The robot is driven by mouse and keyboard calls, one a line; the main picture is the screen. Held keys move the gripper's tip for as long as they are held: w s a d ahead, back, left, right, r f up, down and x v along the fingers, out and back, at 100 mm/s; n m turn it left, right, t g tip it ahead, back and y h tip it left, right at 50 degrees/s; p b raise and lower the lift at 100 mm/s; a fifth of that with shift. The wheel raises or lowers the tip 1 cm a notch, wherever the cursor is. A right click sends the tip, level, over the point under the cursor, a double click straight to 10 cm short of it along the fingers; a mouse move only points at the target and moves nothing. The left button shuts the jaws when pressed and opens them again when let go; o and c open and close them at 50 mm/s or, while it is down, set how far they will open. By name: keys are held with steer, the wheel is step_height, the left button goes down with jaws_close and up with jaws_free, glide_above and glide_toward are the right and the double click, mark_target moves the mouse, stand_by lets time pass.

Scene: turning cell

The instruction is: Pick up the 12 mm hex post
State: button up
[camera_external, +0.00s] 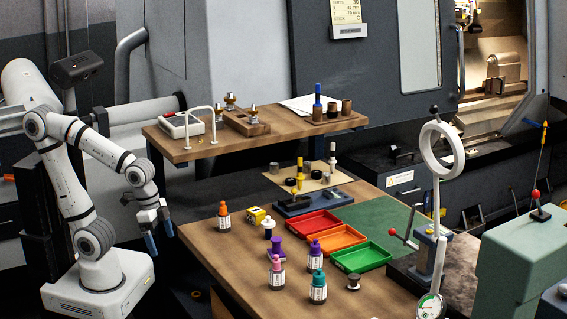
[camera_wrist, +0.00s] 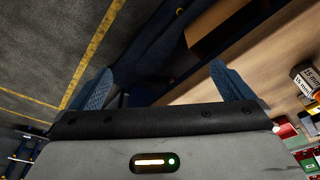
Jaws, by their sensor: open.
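My gripper (camera_external: 160,236) hangs open and empty at the left of the bench, fingers pointing down, beside its left edge. In the wrist view the two blue fingers of my gripper (camera_wrist: 164,82) stand wide apart with nothing between them. I cannot tell which piece is the 12 mm hex post. Small grey and dark cylindrical pieces, including a grey one (camera_external: 274,168), stand on a tan mat (camera_external: 342,179) at the back of the bench, well right of my gripper. Their sizes and hex shape are too small to read.
The bench (camera_external: 208,240) holds several capped bottles, such as an orange-capped one (camera_external: 224,222), and red (camera_external: 303,224), orange (camera_external: 333,241) and green (camera_external: 362,258) trays. A raised shelf (camera_external: 181,153) stands behind. A ring-topped stand (camera_external: 437,200) is at the right.

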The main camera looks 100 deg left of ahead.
steer(key=shift+c, duration=0.3)
steer(key=c, duration=0.7)
steer(key=t+p, duration=0.2)
steer(key=p, duration=0.7)
glide_toward(275, 261)
steer(key=shift+n, duration=0.3)
steer(key=x, duration=0.5)
steer(key=shift+w+f, duration=0.15)
steer(key=shift+f, duration=0.1)
steer(key=shift+c, duration=0.2)
steer(key=shift+a+p+x, duration=0.15)
steer(key=shift+p+x, duration=0.3)
steer(key=shift+x, duration=1.45)
steer(key=shift+a+p+x, duration=0.15)
steer(key=shift+p+x, duration=0.25)
steer(key=shift+x, duration=1.5)
